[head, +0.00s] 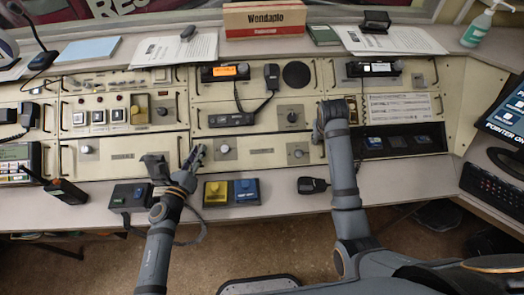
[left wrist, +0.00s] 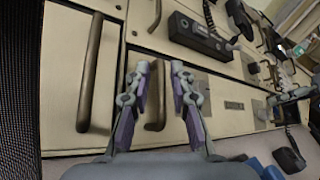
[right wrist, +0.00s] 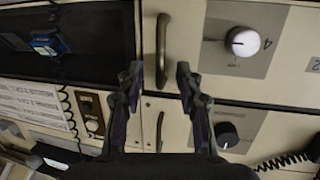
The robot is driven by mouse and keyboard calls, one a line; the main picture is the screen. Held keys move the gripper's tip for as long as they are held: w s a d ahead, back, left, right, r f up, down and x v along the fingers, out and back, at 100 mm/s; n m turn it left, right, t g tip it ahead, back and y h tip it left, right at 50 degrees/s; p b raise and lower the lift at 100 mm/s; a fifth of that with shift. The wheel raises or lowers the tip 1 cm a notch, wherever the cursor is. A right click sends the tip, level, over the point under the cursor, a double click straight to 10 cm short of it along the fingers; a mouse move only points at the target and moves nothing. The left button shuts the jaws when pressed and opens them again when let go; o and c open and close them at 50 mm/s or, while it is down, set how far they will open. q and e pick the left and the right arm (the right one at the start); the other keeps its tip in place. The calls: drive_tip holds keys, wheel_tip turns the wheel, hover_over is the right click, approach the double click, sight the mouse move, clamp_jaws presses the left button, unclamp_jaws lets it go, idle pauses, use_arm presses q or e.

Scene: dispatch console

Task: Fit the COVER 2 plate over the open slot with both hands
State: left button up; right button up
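Cream panel plates with end handles fill the console. The lower middle plate (head: 257,142) carries a small dark label and two knobs; its lettering is too small to read, so I cannot tell whether it is COVER 2. My left gripper (head: 196,155) is at this plate's left end. In the left wrist view its fingers (left wrist: 160,85) stand apart, with a handle (left wrist: 158,100) showing between them. My right gripper (head: 326,110) is near the plate's right end. In the right wrist view its fingers (right wrist: 158,85) are apart near two handles. A dark recess (right wrist: 85,25) lies beside them, possibly the open slot.
Two button boxes, one yellow (head: 216,192) and one blue (head: 246,190), stand on the front ledge. A handheld radio (head: 66,190) is at left, a dark microphone (head: 312,185) at right. A corded handset (head: 271,77) hangs above the middle plates.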

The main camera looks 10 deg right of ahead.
use_arm(q)
drive_tip(key=shift+c, duration=0.2)
use_arm(e)
drive_tip(key=shift+c, duration=0.3)
use_arm(q)
clamp_jaws()
use_arm(e)
drive_tip(key=c, duration=0.5)
clamp_jaws()
